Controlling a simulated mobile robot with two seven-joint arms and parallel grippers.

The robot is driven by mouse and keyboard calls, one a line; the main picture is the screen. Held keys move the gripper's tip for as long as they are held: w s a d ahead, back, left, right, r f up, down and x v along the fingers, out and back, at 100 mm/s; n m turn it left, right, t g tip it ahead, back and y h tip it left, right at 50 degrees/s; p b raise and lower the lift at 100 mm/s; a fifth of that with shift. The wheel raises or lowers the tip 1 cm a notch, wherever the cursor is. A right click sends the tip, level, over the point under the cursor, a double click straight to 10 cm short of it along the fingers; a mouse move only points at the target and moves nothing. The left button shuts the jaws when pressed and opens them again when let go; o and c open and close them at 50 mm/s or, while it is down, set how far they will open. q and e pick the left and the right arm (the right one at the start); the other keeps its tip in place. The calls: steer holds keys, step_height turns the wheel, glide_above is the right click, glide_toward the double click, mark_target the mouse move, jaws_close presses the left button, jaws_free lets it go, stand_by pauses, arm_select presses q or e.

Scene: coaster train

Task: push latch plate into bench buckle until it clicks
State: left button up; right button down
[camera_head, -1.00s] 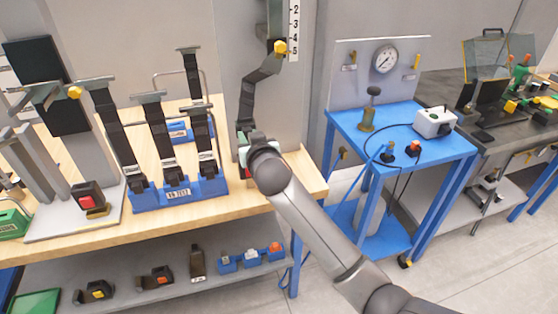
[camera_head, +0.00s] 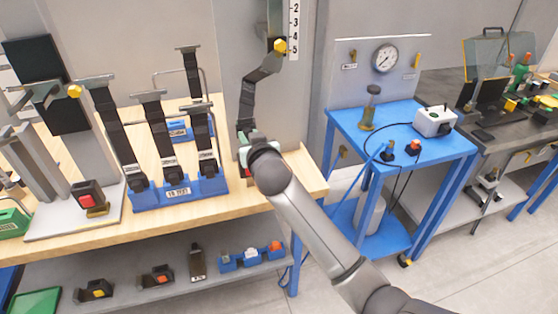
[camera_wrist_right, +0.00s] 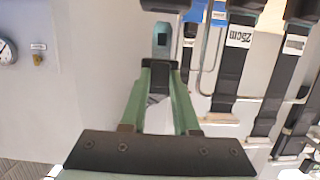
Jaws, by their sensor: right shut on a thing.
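The bench buckle (camera_head: 88,197), black with a red button, stands on a pale base plate at the left of the bench. A black strap (camera_head: 262,75) hangs from the grey post down to my right gripper (camera_head: 243,150), which is mostly hidden behind my own wrist. In the right wrist view my right gripper's green fingers (camera_wrist_right: 161,70) are shut on the latch plate (camera_wrist_right: 161,40), whose metal tongue with a dark slot points away from the fingers. The latch plate is well to the right of the buckle and apart from it. My left gripper is not in view.
A blue rack (camera_head: 180,192) holding several black straps stands between my gripper and the buckle. A yellow knob (camera_head: 280,46) and a number scale (camera_head: 294,30) are on the post. A blue cart (camera_head: 440,150) with a gauge (camera_head: 385,59) stands to the right. Loose buckles lie on the lower shelf (camera_head: 185,290).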

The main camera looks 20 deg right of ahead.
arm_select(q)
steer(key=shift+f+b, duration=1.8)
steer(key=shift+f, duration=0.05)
arm_select(e)
steer(key=shift+f, duration=2.9)
steer(key=c, duration=0.6)
jaws_free()
